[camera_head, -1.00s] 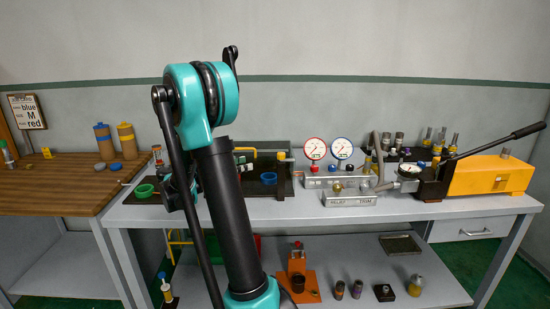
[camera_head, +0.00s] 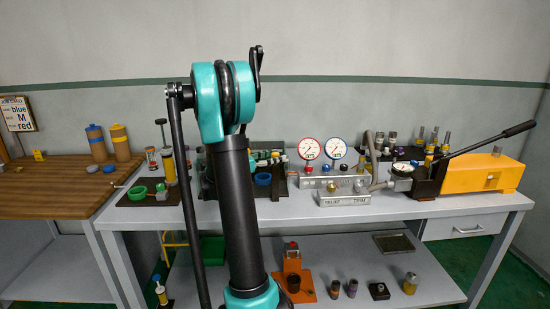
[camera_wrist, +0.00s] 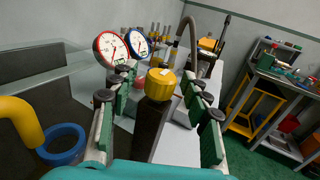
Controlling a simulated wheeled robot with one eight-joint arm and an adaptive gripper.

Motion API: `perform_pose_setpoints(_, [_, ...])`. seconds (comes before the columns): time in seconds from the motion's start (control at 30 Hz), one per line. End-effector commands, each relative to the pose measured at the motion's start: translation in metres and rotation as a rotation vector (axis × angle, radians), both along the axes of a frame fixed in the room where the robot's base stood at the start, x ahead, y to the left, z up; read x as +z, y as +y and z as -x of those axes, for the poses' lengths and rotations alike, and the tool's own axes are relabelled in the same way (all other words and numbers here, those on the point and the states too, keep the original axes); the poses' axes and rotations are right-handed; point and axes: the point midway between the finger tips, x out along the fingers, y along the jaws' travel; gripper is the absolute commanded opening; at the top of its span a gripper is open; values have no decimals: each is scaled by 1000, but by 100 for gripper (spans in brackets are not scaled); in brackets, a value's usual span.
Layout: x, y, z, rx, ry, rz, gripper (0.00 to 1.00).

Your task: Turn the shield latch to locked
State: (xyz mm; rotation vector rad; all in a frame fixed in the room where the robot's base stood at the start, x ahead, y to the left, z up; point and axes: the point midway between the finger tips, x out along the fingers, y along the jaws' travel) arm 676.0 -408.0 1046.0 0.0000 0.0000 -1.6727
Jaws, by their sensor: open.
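A yellow knob (camera_wrist: 160,84) tops a dark upright post (camera_wrist: 151,128) in the wrist view; it looks like the shield latch, but I cannot tell its setting. My gripper (camera_wrist: 157,96) is open, with green-padded fingers on both sides of the knob. I see no clear contact. A clear panel (camera_wrist: 45,75), possibly the shield, lies left of the knob. In the head view my arm hides the latch and most of the gripper.
A yellow bar (camera_wrist: 20,118) and a blue cup (camera_wrist: 62,143) are close on the left. Red (camera_wrist: 110,48) and blue-rimmed (camera_wrist: 137,43) gauges stand beyond the knob.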

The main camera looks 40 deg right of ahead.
Motion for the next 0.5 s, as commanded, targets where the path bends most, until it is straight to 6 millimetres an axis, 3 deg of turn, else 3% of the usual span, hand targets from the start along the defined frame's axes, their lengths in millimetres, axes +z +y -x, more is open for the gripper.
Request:
perform_pose_setpoints(0.27, [0,-2,0,0,0,0,48])
perform_pose_setpoints(0.5, [0,-1,0,0,0,0,19])
